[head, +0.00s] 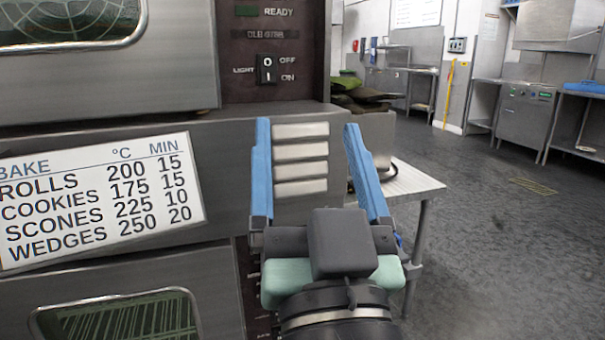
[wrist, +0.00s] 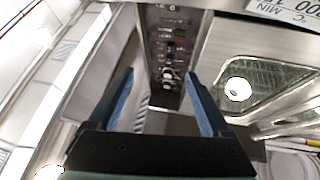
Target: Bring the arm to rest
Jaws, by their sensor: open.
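My gripper (head: 312,165) is in the middle of the head view, with its two blue fingers spread apart and nothing between them. It is held up in front of the large metal oven (head: 170,140), near its right edge. In the wrist view my gripper (wrist: 163,100) also shows open and empty, with the oven's dark control panel (wrist: 172,50) beyond the fingertips. No contact between the fingers and the oven shows.
A bake chart (head: 95,200) is on the oven front at left. A small white-topped table (head: 410,181) stands just right of my gripper. Dark sacks (head: 362,95) lie behind it. Metal counters (head: 525,115) line the far wall. The grey floor (head: 490,240) at right is open.

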